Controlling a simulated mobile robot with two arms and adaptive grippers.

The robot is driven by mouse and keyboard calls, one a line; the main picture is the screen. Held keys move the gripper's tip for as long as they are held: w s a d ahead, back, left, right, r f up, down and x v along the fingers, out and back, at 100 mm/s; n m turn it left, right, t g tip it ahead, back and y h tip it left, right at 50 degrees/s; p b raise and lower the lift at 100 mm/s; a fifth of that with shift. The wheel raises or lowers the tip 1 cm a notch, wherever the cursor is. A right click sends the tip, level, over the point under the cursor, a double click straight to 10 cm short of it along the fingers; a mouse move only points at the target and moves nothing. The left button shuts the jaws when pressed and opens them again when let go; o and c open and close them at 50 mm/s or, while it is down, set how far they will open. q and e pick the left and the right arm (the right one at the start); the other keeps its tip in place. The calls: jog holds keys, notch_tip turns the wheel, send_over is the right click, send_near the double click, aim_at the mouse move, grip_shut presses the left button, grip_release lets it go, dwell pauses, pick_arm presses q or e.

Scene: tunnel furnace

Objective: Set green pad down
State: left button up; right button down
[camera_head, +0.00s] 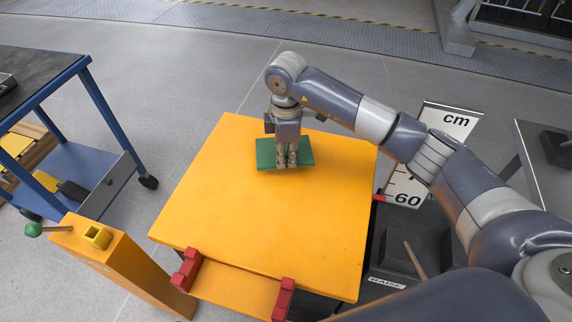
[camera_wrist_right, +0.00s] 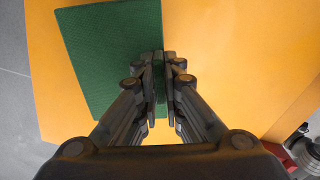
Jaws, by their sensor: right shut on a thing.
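The green pad (camera_head: 267,153) is a flat dark green rectangle over the far middle part of the orange table top (camera_head: 230,215). My right gripper (camera_head: 287,163) points down at the pad and is shut on it. In the right wrist view the pad (camera_wrist_right: 105,55) extends up and to the left from the closed fingers (camera_wrist_right: 160,95), with the orange surface behind it. I cannot tell whether the pad touches the table top or hangs slightly above it. My left gripper is in neither view.
Red blocks (camera_head: 186,270) stand at the table's near edge. An orange post (camera_head: 125,262) with a green-knobbed lever is at the near left. A blue-framed cart (camera_head: 90,165) stands at the left. A height scale (camera_head: 405,188) stands at the right. Much of the table top is bare.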

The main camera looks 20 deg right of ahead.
aim_at(286, 164)
jog(key=shift+f, duration=0.25)
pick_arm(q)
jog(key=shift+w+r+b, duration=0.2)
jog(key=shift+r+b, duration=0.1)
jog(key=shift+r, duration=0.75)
pick_arm(e)
jog(key=shift+f, duration=1.45)
jog(key=shift+f, duration=0.15)
jog(key=c, duration=1.7)
grip_release()
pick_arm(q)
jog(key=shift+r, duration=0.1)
pick_arm(e)
jog(key=shift+r, duration=0.2)
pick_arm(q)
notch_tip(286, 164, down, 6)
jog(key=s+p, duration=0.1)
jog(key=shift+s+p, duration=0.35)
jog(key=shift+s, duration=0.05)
pick_arm(e)
notch_tip(286, 164, up, 12)
jog(key=shift+f, duration=0.1)
